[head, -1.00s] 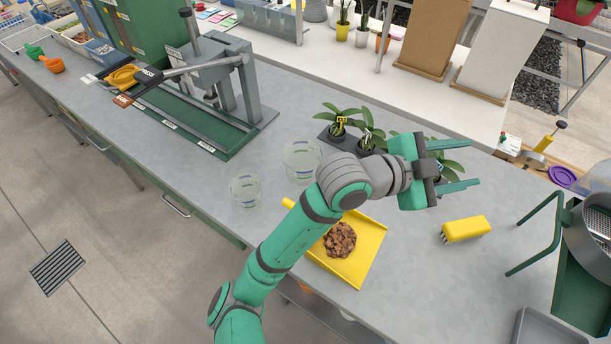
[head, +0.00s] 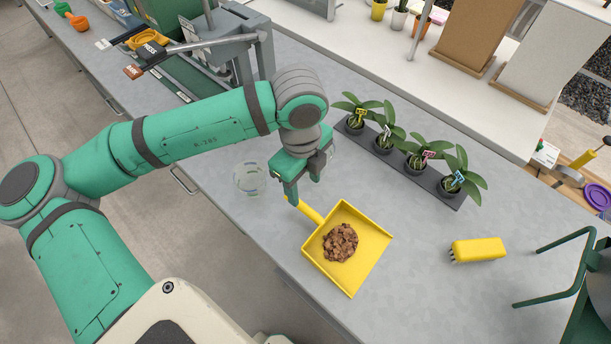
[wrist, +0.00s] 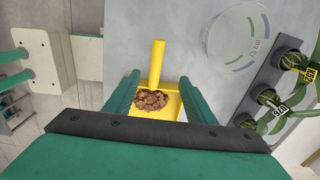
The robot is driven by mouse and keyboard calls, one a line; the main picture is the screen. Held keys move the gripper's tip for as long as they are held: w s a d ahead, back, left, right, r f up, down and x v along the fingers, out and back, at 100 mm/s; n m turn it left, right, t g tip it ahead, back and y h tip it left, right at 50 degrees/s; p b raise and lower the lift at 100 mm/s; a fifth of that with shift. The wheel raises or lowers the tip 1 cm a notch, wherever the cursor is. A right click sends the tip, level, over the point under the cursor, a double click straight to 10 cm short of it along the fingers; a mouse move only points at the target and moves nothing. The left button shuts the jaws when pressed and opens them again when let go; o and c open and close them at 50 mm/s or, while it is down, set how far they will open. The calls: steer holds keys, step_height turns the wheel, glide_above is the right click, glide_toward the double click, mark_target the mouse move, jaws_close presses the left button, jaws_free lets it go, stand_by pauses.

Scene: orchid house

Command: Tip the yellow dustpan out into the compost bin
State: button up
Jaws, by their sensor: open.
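The yellow dustpan (head: 355,272) lies on the grey bench with a heap of brown bark-like debris (head: 340,243) in its pan. Its handle (head: 309,212) points up and left toward my gripper (head: 304,195). My gripper is open, fingers pointing down, above the handle end. In the wrist view, the dustpan handle (wrist: 157,62) and the debris (wrist: 150,100) show between the two green fingers (wrist: 152,98), with nothing held. No compost bin can be made out for certain in these views.
A tray of several potted orchids (head: 408,162) stands behind the dustpan. A clear glass vessel (head: 250,178) stands left of my gripper. The bench between is bare.

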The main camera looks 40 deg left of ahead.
mark_target(301, 203)
steer(key=shift+s+a+f, duration=0.15)
steer(key=shift+s+a, duration=0.2)
steer(key=shift+a, duration=0.05)
steer(key=shift+w+f, duration=0.2)
steer(key=shift+f, duration=1.55)
steer(key=shift+s+f, duration=0.15)
steer(key=shift+f, duration=0.4)
steer(key=shift+d, duration=0.1)
steer(key=shift+f, duration=2.5)
